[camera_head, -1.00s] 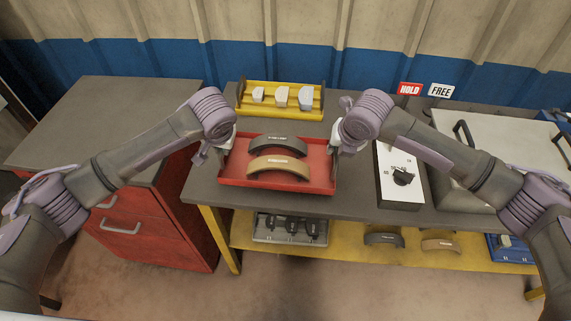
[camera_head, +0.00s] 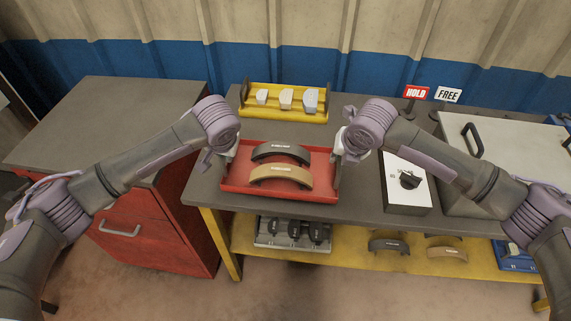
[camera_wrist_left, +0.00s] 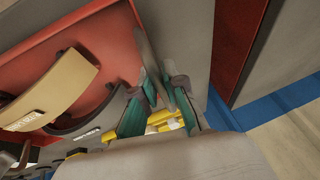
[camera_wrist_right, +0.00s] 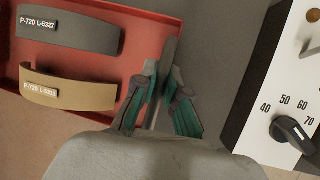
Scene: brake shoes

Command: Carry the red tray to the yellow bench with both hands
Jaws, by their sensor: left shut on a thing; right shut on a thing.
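The red tray (camera_head: 319,164) is at the near edge of the grey-topped, yellow-framed bench (camera_head: 205,183). It looks level; I cannot tell whether it touches the top. A dark brake shoe (camera_head: 281,149) and a tan brake shoe (camera_head: 280,172) lie in it, the tan one nearer. My left gripper (camera_head: 227,153) is shut on the tray's left end, and the left wrist view shows its fingers (camera_wrist_left: 162,92) around a grey upright plate there. My right gripper (camera_head: 341,152) is shut on the matching right end, also seen in the right wrist view (camera_wrist_right: 163,80).
A yellow rack (camera_head: 285,115) with pale blocks stands behind the tray. A dial box (camera_head: 407,197) stands close on the right, with HOLD (camera_head: 417,92) and FREE (camera_head: 448,95) signs behind. A red cabinet (camera_head: 160,225) with bare grey top is left. More shoes lie on the lower shelf.

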